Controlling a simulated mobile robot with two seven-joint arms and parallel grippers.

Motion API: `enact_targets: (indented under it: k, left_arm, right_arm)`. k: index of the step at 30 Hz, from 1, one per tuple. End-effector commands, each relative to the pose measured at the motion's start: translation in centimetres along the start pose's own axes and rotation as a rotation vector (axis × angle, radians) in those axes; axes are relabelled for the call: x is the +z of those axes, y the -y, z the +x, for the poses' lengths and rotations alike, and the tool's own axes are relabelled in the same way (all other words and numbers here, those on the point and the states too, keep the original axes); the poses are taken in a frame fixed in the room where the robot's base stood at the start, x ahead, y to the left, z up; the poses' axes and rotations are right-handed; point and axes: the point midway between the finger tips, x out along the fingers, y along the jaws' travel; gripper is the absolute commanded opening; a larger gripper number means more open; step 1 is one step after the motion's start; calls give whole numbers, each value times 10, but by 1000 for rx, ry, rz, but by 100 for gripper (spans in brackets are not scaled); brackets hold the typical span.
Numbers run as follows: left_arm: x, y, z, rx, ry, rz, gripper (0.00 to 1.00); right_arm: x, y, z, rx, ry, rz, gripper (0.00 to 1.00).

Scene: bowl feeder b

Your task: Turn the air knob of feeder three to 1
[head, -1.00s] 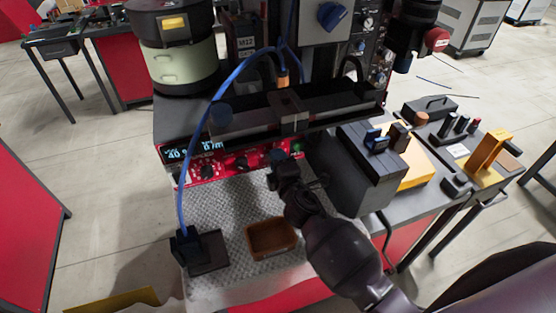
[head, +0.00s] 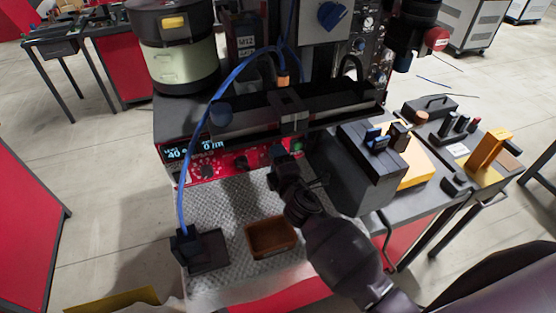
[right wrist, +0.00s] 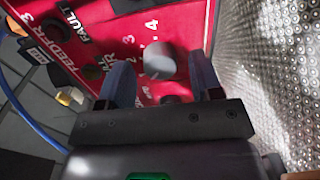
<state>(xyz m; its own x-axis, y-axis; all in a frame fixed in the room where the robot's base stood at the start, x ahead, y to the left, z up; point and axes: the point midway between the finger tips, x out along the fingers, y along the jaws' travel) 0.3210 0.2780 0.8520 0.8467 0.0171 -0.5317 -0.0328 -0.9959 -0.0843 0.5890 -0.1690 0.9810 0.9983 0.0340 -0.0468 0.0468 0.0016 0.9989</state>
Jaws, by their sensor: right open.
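The red control panel of feeder three (head: 225,166) runs along the front of the machine in the head view. In the right wrist view, the red panel (right wrist: 185,20) carries a FEEDER 3 label, a FAULT label and printed numbers. A grey round knob (right wrist: 158,62) shows beside the numbers, between my open fingers and apart from both. Its pointer setting cannot be read. My right gripper (right wrist: 163,80) is open and faces the panel. In the head view, my right gripper (head: 279,158) is at the panel's right part and covers the knob there. My left gripper is out of view.
Below the panel is a dimpled metal surface (head: 222,215) with a brown tray (head: 271,238) and a black block (head: 203,250) joined to a blue cable (head: 182,185). A dark grey box (head: 352,172) stands close to the right of my right arm.

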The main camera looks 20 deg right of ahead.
Motion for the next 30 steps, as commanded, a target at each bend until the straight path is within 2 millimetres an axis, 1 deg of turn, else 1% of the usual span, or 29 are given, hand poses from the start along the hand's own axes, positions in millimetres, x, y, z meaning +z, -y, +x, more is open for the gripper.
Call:
enact_targets:
  k: [5,8,15,21,25,30]
  left_arm:
    - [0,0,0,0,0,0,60]
    - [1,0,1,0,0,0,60]
    - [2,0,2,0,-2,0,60]
    - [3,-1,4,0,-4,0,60]
    - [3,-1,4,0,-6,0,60]
    - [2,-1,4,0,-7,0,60]
  right_arm:
    - [0,1,-12,-2,0,0,59]
    - [0,2,-27,-2,0,0,59]
    - [0,2,-69,-1,0,0,59]
    - [0,1,-95,-1,0,1,59]
    - [0,1,-104,-1,0,1,59]
    - [0,0,-108,-1,0,0,59]
